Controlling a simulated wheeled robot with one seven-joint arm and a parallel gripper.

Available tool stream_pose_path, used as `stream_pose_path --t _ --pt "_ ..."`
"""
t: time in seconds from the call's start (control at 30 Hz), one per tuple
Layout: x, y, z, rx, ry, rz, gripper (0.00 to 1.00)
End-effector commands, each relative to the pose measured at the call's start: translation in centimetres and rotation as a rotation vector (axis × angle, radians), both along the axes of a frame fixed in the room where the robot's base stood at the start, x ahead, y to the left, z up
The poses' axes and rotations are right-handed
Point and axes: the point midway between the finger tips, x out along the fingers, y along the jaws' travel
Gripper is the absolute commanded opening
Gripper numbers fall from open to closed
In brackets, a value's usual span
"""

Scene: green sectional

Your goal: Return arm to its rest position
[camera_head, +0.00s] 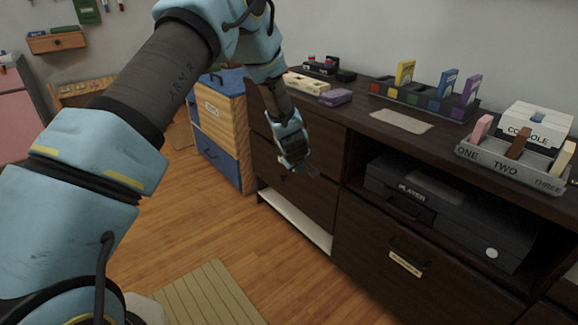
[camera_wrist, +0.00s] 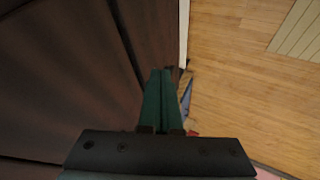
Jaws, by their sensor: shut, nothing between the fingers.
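My gripper (camera_head: 307,168) hangs at the end of my blue and black arm, in front of the dark wood cabinet (camera_head: 300,190) in the head view. Its fingers are shut and hold nothing. In the wrist view, my gripper (camera_wrist: 162,75) shows as two green fingers side by side, close to the dark cabinet front (camera_wrist: 60,70). The arm reaches across from the left of the head view. I cannot tell whether the fingertips touch the cabinet.
The cabinet top carries a slotted rack (camera_head: 420,100) with colored cartridges, a grey tray (camera_head: 500,168) and a white console box (camera_head: 536,122). A black player (camera_head: 445,205) sits in the open shelf. A blue and wood drawer unit (camera_head: 222,125) stands behind. Wood floor (camera_head: 255,235) is open below.

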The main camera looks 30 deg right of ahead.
Motion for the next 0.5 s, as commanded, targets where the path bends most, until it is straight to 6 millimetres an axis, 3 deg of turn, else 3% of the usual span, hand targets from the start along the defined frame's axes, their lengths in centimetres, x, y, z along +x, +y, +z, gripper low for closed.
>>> stream_pose_path --t 0.27,0.37,0.47,0.5 --pt "0.4 1.1 1.0 0.005 0.002 -0.003 0.00" --pt "1.6 4.2 3.1 0.029 0.009 -0.017 0.00" --pt "2.7 9.5 6.2 0.072 0.024 -0.042 0.00" --pt "2.9 12.2 7.6 0.094 0.033 -0.053 0.00"
